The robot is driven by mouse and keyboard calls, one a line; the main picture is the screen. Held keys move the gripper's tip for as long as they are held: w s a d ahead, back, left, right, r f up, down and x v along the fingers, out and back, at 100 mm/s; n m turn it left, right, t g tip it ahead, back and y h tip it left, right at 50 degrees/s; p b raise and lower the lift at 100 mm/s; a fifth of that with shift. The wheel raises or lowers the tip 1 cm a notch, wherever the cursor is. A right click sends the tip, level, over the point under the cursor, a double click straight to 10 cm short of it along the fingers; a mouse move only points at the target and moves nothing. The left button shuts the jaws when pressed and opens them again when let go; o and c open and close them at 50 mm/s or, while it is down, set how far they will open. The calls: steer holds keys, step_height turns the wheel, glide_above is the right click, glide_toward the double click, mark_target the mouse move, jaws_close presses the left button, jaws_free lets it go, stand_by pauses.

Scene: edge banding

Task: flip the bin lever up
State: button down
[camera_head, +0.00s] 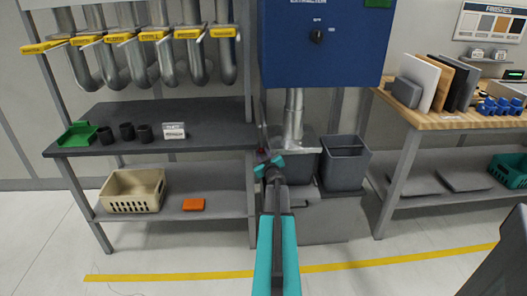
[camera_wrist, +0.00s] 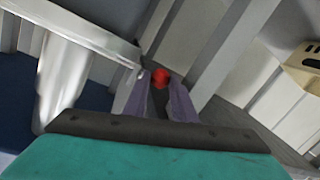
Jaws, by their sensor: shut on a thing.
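The bin lever ends in a red knob (camera_wrist: 161,76), which sits at the fingertips in the wrist view. A dark piece, likely its shaft, shows between the fingers. My gripper (camera_wrist: 162,88) is shut on the lever. In the head view my gripper (camera_head: 268,163) is at the left side of the grey bin (camera_head: 303,165) under the metal duct. Only a small red spot of the knob (camera_head: 262,152) shows there. My arm hides part of the bin's left side, and the lever's pivot is not clear.
A blue extraction cabinet (camera_head: 322,45) hangs above, with its metal duct (camera_head: 294,120) running down. A second open grey bin (camera_head: 345,160) stands to the right. A dark shelf (camera_head: 205,127) is close on the left, and its post is beside my gripper. The floor in front is clear.

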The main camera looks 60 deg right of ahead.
steer(key=shift+s+r+p, duration=0.1)
steer(key=shift+r+p, duration=0.85)
steer(key=shift+p, duration=0.55)
steer(key=shift+s+a+r+p, duration=0.15)
steer(key=shift+r+p, duration=0.55)
steer(key=shift+p, duration=0.5)
steer(key=shift+f, duration=0.1)
steer(key=c, duration=1.7)
jaws_free()
steer(key=shift+c, duration=0.2)
steer(key=shift+f, duration=0.1)
steer(key=shift+s+a, duration=0.1)
steer(key=shift+a, duration=0.05)
steer(key=v, duration=1.3)
steer(key=shift+a+b, duration=0.15)
steer(key=shift+b, duration=0.15)
